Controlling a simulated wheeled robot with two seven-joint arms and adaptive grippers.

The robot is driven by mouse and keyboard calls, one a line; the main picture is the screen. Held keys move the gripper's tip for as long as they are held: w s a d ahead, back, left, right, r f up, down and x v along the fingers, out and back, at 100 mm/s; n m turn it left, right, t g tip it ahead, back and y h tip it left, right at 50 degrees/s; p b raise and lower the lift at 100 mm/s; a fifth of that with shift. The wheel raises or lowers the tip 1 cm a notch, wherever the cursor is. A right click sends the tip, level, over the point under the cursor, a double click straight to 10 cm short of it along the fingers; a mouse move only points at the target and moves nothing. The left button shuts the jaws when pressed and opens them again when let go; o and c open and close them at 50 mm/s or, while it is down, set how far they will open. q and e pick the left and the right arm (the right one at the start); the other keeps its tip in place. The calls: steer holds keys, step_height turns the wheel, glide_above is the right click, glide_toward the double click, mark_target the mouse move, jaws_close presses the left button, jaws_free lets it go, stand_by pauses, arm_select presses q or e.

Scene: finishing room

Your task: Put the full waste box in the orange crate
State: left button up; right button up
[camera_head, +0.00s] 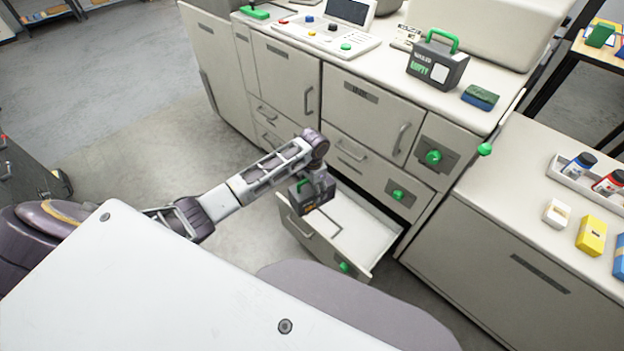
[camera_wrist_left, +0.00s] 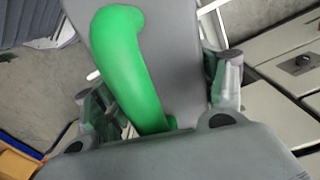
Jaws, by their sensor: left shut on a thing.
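A dark grey waste box with a green handle (camera_head: 323,188) hangs from my left gripper (camera_head: 311,181), over the open drawer of the machine. In the left wrist view the green handle (camera_wrist_left: 128,65) runs between the fingers of the left gripper (camera_wrist_left: 165,100), which is shut on it. The box's label cannot be read. A similar grey box (camera_head: 437,65) marked "EMPTY" stands upright on the machine top. No whole orange crate shows; an orange edge (camera_wrist_left: 18,165) appears at the lower left of the wrist view, and I cannot tell if it is the crate. My right gripper is not in view.
The white-lined drawer (camera_head: 365,238) stands pulled out below the box and looks empty. A blue-green sponge (camera_head: 480,97) lies near the empty box. A side counter (camera_head: 510,205) at right holds bottles and small boxes. Bare floor (camera_head: 120,130) lies to the left.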

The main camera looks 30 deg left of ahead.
arm_select(q)
steer(key=shift+s+d+r+n, duration=0.2)
steer(key=shift+d+n, duration=0.1)
steer(key=shift+n, duration=0.5)
steer(key=shift+s+d+f+n+b, duration=0.1)
steer(key=shift+s+d+n+b, duration=0.25)
steer(key=shift+n+b, duration=0.35)
steer(key=s+d+f+n+b, duration=0.2)
steer(key=s+f+n+b, duration=0.1)
steer(key=s+f, duration=0.5)
steer(key=shift+s+d+b, duration=0.15)
steer(key=shift+s+b, duration=0.25)
steer(key=shift+b, duration=0.45)
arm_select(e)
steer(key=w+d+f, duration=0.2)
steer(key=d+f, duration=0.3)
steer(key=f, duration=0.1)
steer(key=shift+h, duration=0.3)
arm_select(q)
steer(key=shift+s, duration=0.1)
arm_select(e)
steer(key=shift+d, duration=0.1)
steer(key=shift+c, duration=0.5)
